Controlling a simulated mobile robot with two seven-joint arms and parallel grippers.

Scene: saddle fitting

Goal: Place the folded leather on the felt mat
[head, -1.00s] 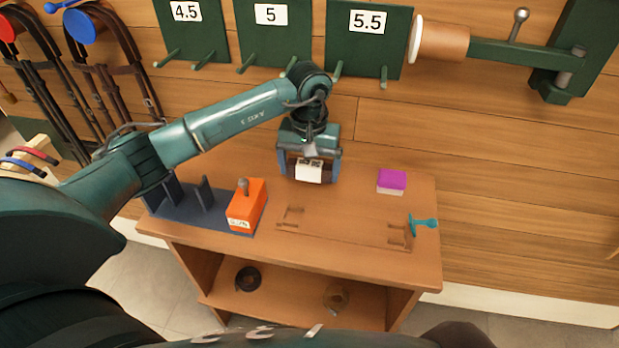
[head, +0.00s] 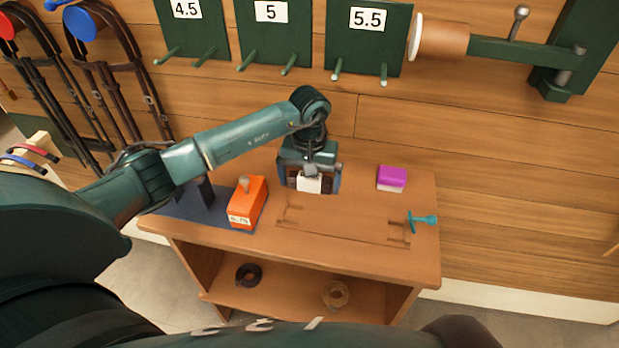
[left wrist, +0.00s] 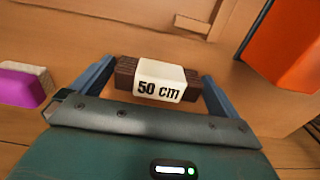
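The folded leather (left wrist: 125,72) is a dark brown bundle with a white band marked "50 cm". My left gripper (head: 309,184) is shut across its ends, low over the back of the wooden bench; I cannot tell whether the bundle touches the bench. In the left wrist view the two blue fingers (left wrist: 158,90) stand wide, one at each end of it. A flat dark blue piece (head: 217,219) lies at the bench's left; I cannot tell whether it is the felt mat. My right gripper is not in view.
An orange block (head: 247,203) with a knob stands on the blue piece's right part. A purple-and-white block (head: 391,178) is at the back right, a teal handled tool (head: 423,221) at the right edge. The outlined panel (head: 345,220) in the bench (head: 330,251) is bare.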

